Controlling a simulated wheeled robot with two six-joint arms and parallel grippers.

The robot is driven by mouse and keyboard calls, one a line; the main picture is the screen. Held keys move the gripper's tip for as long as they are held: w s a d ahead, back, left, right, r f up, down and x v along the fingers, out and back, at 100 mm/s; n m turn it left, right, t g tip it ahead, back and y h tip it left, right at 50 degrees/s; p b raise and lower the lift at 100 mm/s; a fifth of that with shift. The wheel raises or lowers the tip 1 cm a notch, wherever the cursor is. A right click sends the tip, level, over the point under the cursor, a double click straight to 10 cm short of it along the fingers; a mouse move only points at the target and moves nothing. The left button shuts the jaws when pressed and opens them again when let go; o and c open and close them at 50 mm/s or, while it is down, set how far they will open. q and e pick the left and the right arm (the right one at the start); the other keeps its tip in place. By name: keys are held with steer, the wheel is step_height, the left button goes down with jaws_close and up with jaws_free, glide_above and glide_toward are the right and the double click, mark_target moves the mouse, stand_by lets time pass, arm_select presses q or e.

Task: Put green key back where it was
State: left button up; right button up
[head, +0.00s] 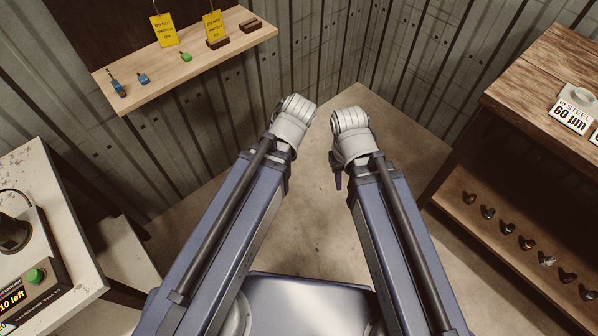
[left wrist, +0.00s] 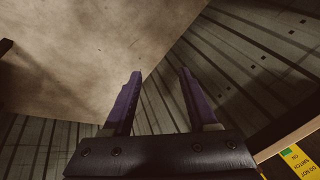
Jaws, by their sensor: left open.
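A small green key (head: 186,56) lies on the wooden wall shelf (head: 150,82) at the upper left of the head view. Two blue key-like pieces, one nearer (head: 118,89) and one farther (head: 143,78), lie left of it on the same shelf. My left gripper (left wrist: 158,76) is open and empty in the left wrist view, with bare floor and wall beyond its purple fingers. It is hidden behind its arm in the head view. Of my right gripper (head: 338,172), only a small dark part shows below its wrist, away from the shelf.
Yellow signs (head: 165,30) and dark blocks (head: 250,26) stand on the shelf. A wooden bench (head: 545,75) at right has a lower shelf with several small pieces. The floor between is clear.

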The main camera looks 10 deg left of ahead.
arm_select(q)
steer(key=s+d+f+m+g+h, duration=0.1)
steer(key=s+d+m+g+h, duration=0.1)
steer(key=s+d+m, duration=0.2)
steer(key=s+d, duration=0.3)
steer(key=d, duration=0.1)
steer(key=shift+f+m+g+h, duration=0.3)
steer(key=shift+f+g+h, duration=0.05)
steer(key=shift+g+h, duration=0.05)
